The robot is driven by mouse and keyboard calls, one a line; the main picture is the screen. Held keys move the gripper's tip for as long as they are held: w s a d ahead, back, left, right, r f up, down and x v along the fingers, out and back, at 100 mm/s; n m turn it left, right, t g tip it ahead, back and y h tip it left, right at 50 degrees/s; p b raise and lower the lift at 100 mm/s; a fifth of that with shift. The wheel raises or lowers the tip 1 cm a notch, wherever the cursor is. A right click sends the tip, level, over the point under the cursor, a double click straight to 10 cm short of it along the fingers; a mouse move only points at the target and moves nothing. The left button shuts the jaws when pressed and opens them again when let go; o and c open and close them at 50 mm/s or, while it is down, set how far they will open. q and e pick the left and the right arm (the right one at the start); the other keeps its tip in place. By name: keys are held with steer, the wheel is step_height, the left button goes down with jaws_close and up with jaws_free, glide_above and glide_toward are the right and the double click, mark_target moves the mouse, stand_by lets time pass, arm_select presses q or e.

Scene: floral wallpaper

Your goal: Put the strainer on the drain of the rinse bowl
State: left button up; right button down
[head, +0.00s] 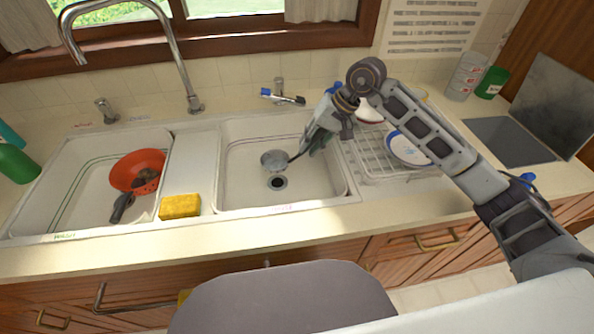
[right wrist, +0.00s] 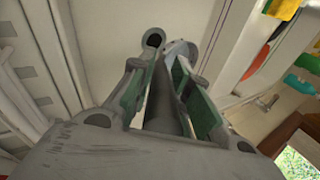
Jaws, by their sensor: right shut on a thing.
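The strainer (head: 274,159) is a small grey round piece with a dark handle, seen over the rinse bowl (head: 240,198), the right-hand white basin. The dark round drain (head: 278,183) lies in the bowl's floor, just below the strainer in the head view and uncovered. My right gripper (head: 311,146) is shut on the strainer's handle, inside the bowl's right side. In the right wrist view, the handle runs between the green finger pads (right wrist: 168,92), and the strainer's head (right wrist: 182,52) shows beside the drain (right wrist: 153,39). Its height above the floor is unclear. My left gripper is out of view.
The left basin holds a red colander (head: 138,168). A yellow sponge (head: 180,206) sits between the basins at the front. A tall faucet (head: 182,70) and small tap (head: 282,96) stand behind. A dish rack (head: 375,160) with plates is at right.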

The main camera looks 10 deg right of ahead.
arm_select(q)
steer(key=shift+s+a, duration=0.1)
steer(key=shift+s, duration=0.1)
arm_select(e)
steer(key=shift+f, duration=2.6)
step_height(320, 180, down, 4)
steer(key=shift+r, duration=0.15)
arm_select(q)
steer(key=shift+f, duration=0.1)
arm_select(e)
steer(key=c, duration=1.3)
jaws_free()
steer(key=shift+c, duration=0.2)
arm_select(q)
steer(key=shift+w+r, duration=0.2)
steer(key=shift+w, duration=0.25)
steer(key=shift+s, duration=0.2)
